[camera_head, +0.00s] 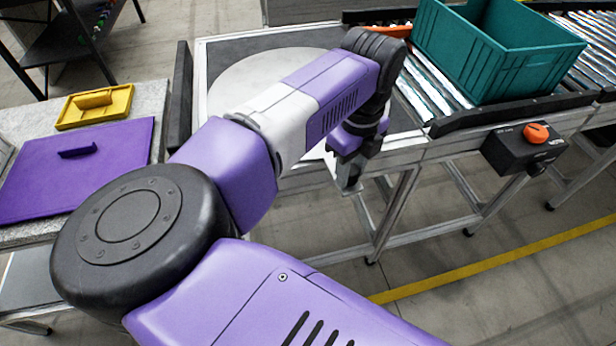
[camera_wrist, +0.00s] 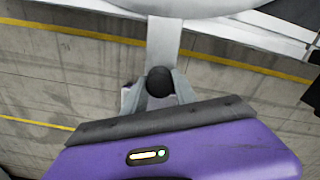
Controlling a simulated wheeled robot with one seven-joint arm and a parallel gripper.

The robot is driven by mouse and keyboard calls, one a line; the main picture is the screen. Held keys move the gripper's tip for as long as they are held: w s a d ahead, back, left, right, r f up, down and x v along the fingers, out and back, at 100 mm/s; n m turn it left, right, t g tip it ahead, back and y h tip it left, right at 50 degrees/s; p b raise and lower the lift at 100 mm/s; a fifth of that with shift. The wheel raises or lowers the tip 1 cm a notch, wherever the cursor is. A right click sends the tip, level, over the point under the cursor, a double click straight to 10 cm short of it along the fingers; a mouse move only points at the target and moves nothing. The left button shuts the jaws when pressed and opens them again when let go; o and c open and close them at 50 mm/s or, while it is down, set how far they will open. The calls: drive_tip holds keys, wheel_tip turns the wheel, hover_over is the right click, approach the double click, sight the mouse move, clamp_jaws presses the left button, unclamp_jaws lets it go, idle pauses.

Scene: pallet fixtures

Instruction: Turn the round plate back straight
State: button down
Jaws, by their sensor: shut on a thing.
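The round plate (camera_head: 245,82) is pale grey and lies flat in a dark square tabletop; my arm covers part of it. Its edge also shows at the top of the wrist view (camera_wrist: 190,6). A flat grey lever (camera_wrist: 163,42) runs out from the plate over the table edge and ends in a black ball knob (camera_wrist: 159,80). My gripper (camera_head: 348,180) is beyond the front edge of the table. In the wrist view its two fingers are shut on the knob, one on each side. The head view does not show the knob clearly.
A teal crate (camera_head: 490,55) stands on a roller conveyor (camera_head: 425,92) at the right. A black box with an orange knob (camera_head: 536,132) hangs from its front. At the left, a purple panel (camera_head: 80,175) and a yellow piece (camera_head: 95,106) lie on a grey table. Floor in front is clear.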

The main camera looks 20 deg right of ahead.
drive_tip(key=w+d+n, duration=0.2)
drive_tip(key=d, duration=0.4)
drive_tip(key=w+d+n+b, duration=0.1)
drive_tip(key=w+d+n, duration=0.2)
drive_tip(key=d, duration=0.4)
drive_tip(key=w+d+n+b, duration=0.1)
drive_tip(key=w+d+n, duration=0.1)
drive_tip(key=d, duration=0.5)
drive_tip(key=shift+w+d+n, duration=0.25)
drive_tip(key=shift+w+n, duration=0.05)
drive_tip(key=shift+w, duration=0.45)
drive_tip(key=shift+w+d+r+n, duration=0.1)
drive_tip(key=shift+w+d+n, duration=0.2)
drive_tip(key=shift+w+d, duration=0.2)
drive_tip(key=shift+w, duration=0.15)
drive_tip(key=shift+d+r, duration=0.1)
drive_tip(key=c, duration=1.4)
unclamp_jaws()
drive_tip(key=o, duration=0.4)
drive_tip(key=shift+w, duration=0.1)
drive_tip(key=shift+o, duration=0.2)
